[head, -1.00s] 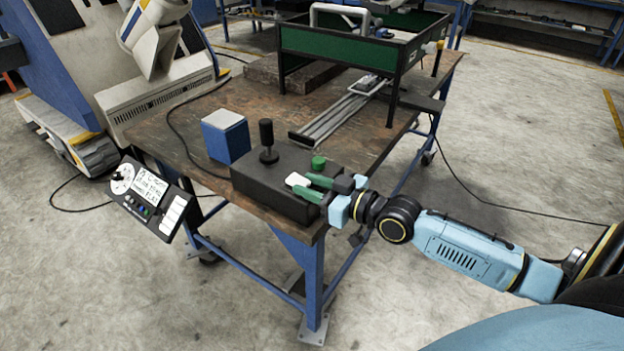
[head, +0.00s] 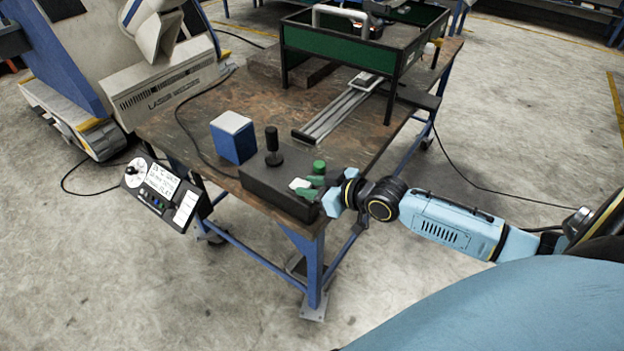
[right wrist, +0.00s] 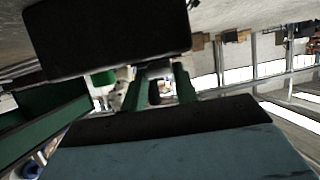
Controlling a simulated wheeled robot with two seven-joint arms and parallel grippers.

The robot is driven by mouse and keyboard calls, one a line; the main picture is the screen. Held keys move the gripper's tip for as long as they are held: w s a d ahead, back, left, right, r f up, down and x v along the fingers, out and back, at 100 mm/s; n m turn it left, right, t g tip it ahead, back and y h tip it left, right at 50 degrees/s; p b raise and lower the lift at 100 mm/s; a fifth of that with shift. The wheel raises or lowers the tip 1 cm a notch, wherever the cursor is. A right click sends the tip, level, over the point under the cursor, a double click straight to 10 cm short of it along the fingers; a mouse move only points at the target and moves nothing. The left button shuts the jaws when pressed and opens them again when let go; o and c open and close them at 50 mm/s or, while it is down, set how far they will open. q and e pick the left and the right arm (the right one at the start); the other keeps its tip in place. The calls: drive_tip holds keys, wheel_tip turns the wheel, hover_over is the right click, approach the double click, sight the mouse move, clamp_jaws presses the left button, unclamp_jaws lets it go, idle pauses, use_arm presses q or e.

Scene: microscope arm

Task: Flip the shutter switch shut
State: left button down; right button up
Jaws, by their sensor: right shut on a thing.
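A black control box (head: 262,186) sits at the near corner of the workbench. It carries a black knobbed lever (head: 272,146), a green round button (head: 319,167) and a small white-topped switch (head: 299,183), which seems to be the shutter switch. My right gripper (head: 308,188) reaches in from the right over the box's right end, its green fingers at the white-topped switch and shut on it. The fingers hide part of the switch, so its exact tilt cannot be told. In the right wrist view the green fingers (right wrist: 160,88) stand close together beside the green button (right wrist: 103,77).
A blue box (head: 233,140) with a white top stands behind the control box. A control panel (head: 160,192) hangs off the bench's left edge. A rail (head: 338,112) and a green-walled frame (head: 345,50) stand farther back on the workbench (head: 205,100).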

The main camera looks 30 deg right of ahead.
drive_tip(key=o, duration=1)
drive_tip(key=p+v, duration=0.2)
drive_tip(key=v, duration=1.1)
drive_tip(key=shift+s+d+p, duration=0.1)
drive_tip(key=shift+p, duration=0.2)
